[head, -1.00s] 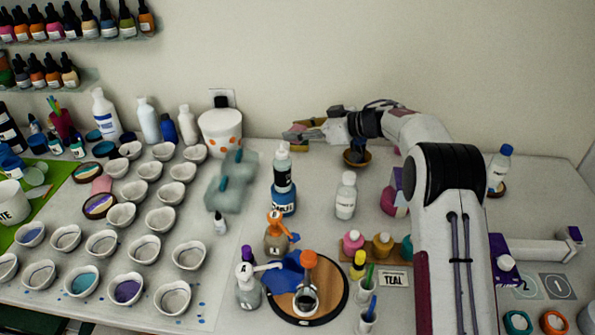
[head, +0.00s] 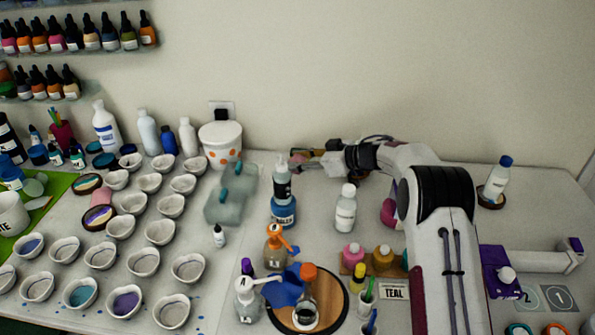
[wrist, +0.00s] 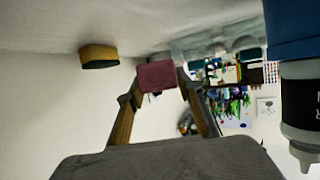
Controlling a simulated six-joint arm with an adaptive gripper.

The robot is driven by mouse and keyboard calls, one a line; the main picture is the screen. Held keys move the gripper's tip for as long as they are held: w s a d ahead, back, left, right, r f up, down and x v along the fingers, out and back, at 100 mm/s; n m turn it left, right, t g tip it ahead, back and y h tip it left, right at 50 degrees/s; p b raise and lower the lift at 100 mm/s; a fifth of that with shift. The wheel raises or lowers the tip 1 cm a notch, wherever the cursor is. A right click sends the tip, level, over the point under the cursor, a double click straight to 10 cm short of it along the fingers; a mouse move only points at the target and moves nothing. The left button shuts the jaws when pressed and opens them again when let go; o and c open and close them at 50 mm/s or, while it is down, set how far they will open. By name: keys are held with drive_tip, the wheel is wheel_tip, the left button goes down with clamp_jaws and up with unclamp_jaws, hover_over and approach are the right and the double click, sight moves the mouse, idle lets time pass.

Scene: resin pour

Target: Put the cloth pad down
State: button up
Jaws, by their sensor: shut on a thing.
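The cloth pad (wrist: 157,76) is a small maroon block between my fingertips in the wrist view. My gripper (wrist: 158,84) is shut on it, with one finger on each side.
A yellow and green block (wrist: 98,57) lies left of the pad there. A white bottle (head: 345,210) stands in front of my arm. A spotted white tub (head: 221,145) stands left.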

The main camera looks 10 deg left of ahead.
sight(298, 183)
drive_tip(key=shift+f, duration=1.9)
drive_tip(key=shift+f, duration=0.6)
drive_tip(key=o, duration=1.1)
drive_tip(key=shift+r, duration=0.1)
drive_tip(key=shift+d+r, duration=0.15)
drive_tip(key=shift+r, duration=0.45)
drive_tip(key=shift+v, duration=3.65)
drive_tip(key=shift+s+f, duration=0.1)
